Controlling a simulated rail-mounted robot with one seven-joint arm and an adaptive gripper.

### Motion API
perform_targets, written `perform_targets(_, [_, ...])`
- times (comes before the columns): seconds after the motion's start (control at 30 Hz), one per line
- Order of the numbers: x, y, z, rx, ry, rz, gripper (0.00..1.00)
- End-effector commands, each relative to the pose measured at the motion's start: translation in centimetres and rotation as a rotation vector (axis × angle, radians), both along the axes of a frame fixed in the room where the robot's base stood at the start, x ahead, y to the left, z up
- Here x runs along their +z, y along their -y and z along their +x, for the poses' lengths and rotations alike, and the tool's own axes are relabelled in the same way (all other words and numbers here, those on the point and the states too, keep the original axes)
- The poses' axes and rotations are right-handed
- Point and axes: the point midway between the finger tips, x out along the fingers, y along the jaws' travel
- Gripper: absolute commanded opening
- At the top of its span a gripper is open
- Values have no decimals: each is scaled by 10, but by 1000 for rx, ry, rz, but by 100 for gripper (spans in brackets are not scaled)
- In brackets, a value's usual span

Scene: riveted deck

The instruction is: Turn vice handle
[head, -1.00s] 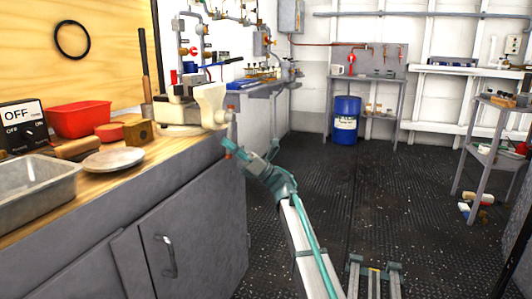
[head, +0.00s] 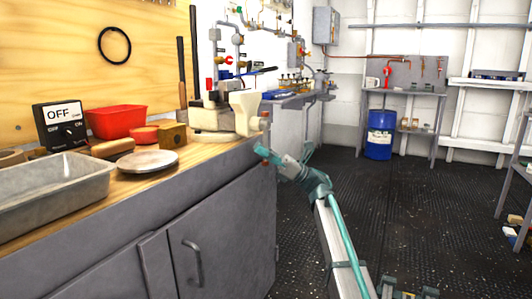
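The vice (head: 245,112) has a cream-white body and jaw. It is mounted at the right end of the wooden bench top, near the corner. Its handle (head: 264,122) hangs at the front of the vice, over the bench edge, and is small and partly hidden. My gripper (head: 265,156), with teal fingertips, reaches up from the lower right to just below the jaw, at the lower end of the handle. I cannot tell whether it touches the handle, or whether its fingers are open or shut.
On the bench are a metal tray (head: 50,190), a round grey plate (head: 148,162), a red bin (head: 116,121), a brass-coloured block (head: 173,136) and an OFF switch box (head: 61,124). The grey cabinet (head: 215,230) stands below. Open dark floor (head: 410,215) lies to the right, with a blue drum (head: 381,135) beyond.

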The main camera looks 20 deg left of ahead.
Motion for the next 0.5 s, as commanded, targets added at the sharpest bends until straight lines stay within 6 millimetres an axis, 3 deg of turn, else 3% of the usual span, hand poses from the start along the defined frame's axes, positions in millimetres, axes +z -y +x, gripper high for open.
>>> perform_targets(0.1, [0,0,1,0,0,0,40])
perform_targets(0.5, [-5,7,2,0,0,1,40])
